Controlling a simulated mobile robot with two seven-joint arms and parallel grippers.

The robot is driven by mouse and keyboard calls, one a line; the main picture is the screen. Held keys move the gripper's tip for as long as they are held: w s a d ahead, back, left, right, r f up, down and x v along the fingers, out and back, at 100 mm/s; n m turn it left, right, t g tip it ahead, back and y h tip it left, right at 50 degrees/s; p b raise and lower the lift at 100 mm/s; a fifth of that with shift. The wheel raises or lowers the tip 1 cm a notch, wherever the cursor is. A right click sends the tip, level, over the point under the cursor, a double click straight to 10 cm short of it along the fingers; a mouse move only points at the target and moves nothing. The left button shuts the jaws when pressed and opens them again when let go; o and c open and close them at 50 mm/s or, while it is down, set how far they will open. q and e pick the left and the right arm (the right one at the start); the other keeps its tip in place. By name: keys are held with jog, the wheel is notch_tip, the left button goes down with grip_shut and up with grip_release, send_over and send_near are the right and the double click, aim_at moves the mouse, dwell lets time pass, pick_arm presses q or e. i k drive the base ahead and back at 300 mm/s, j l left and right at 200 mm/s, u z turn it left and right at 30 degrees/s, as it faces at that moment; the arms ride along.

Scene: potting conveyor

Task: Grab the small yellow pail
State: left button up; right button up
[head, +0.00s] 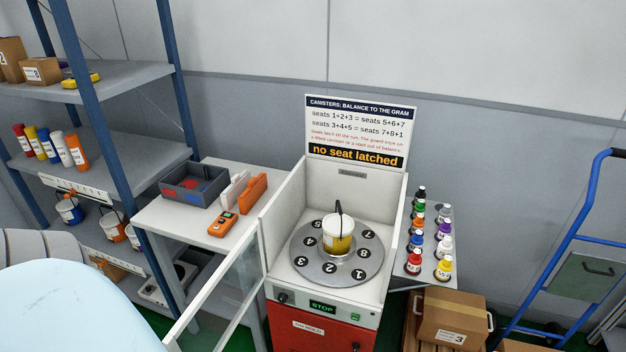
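A small pail (339,237), white above and yellow below, stands upright on the round grey turntable (307,268) inside the open-topped white machine. Its dark handle sticks up above the rim. The turntable has numbered black seats around it, and the pail hides part of the plate behind it. Neither of my grippers is in view, and nothing is seen touching the pail.
The machine's glazed door (222,290) stands open at the front left. White walls (396,220) enclose the turntable's sides. Several coloured bottles (416,241) stand at right. A side table (190,228) holds a grey bin (193,186). Other pails (69,211) sit on the left shelving.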

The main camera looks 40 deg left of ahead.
aim_at(338, 228)
jog(key=i+l+u, duration=0.15)
jog(key=u, duration=0.3)
jog(key=i+l+u, duration=0.15)
jog(key=u, duration=0.35)
jog(key=i+l+u, duration=0.1)
jog(key=l+u, duration=0.2)
jog(key=u, duration=0.15)
jog(key=i+l+u, duration=0.1)
jog(key=l+u, duration=0.45)
jog(key=u, duration=0.15)
jog(key=l+u, duration=0.35)
